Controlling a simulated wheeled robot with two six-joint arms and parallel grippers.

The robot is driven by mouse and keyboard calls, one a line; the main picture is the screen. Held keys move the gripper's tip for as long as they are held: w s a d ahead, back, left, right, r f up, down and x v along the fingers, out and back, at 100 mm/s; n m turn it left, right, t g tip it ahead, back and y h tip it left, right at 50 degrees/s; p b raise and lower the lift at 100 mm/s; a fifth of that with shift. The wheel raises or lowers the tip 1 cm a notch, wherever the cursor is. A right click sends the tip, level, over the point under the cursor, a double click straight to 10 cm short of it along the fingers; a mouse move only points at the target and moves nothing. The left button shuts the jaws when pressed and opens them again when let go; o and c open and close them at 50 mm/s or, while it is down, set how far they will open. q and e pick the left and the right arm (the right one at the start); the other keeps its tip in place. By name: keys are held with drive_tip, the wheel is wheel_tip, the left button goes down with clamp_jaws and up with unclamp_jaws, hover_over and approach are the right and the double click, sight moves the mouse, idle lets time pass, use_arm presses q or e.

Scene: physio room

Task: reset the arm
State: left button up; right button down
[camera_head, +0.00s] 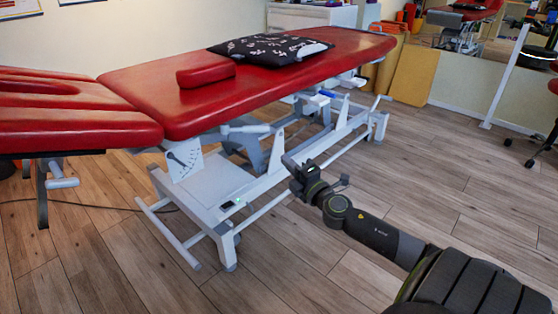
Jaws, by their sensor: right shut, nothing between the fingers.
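My right arm comes in from the lower right of the head view. Its right gripper (291,163) is held out over the wooden floor, in front of the white frame of the treatment table. The gripper is small in the picture. It is shut and holds nothing. My left gripper and left arm are not in the head view.
A red treatment table (160,95) spans the left and middle, with a black patterned pillow (268,48) and a small red cushion (206,76) on it. A white cabinet (305,16) stands behind.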

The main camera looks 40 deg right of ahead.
drive_tip(key=shift+s, duration=0.35)
drive_tip(key=shift+a, duration=0.1)
idle(0.3)
